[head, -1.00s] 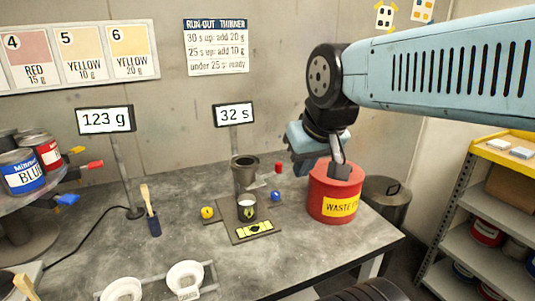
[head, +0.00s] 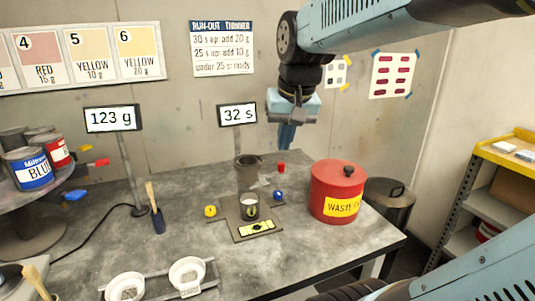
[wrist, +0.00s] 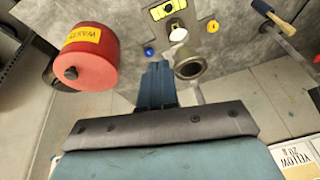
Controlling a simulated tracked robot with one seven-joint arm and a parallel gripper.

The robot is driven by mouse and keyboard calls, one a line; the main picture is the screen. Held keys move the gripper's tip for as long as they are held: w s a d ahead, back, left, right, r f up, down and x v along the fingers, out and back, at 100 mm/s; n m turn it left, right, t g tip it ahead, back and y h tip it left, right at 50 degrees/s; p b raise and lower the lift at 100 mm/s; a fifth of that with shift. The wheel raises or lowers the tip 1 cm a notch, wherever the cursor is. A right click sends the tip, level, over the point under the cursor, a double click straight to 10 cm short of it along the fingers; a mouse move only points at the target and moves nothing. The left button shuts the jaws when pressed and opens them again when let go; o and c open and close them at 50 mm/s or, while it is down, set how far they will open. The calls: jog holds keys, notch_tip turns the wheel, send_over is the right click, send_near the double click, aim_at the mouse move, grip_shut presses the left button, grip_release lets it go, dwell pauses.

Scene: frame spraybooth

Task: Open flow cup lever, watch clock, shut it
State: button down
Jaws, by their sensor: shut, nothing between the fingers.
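The grey flow cup (head: 247,172) stands on its stand above a small dark cup (head: 249,207) with pale contents. A small red knob (head: 281,168) shows just right of the flow cup; I cannot tell whether it is the lever's end. The clock display (head: 237,115) reads 32 s. My gripper (head: 287,146) is shut and empty, pointing down above and right of the flow cup. In the wrist view my fingers (wrist: 157,66) appear beside the flow cup's open mouth (wrist: 190,66), apart from it. The red knob is not visible there.
A red waste can (head: 337,193) with a black knob stands right of the stand. A scale display (head: 112,119) reads 123 g. Paint tins (head: 27,168) stand far left.

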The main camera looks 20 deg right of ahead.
jog(key=w+d+f+m+g+y, duration=0.2)
jog(key=w+d+f+m+g, duration=0.15)
jog(key=w+d, duration=0.7)
jog(key=w+d+f+m+g+y, duration=0.1)
jog(key=w+d+f+m+g, duration=0.15)
jog(key=w+d+m, duration=0.75)
jog(key=a+f+n, duration=0.4)
jog(key=a+f, duration=0.5)
jog(key=shift+n, duration=0.35)
jog(key=shift+s+y, duration=0.1)
jog(key=shift+y, duration=0.2)
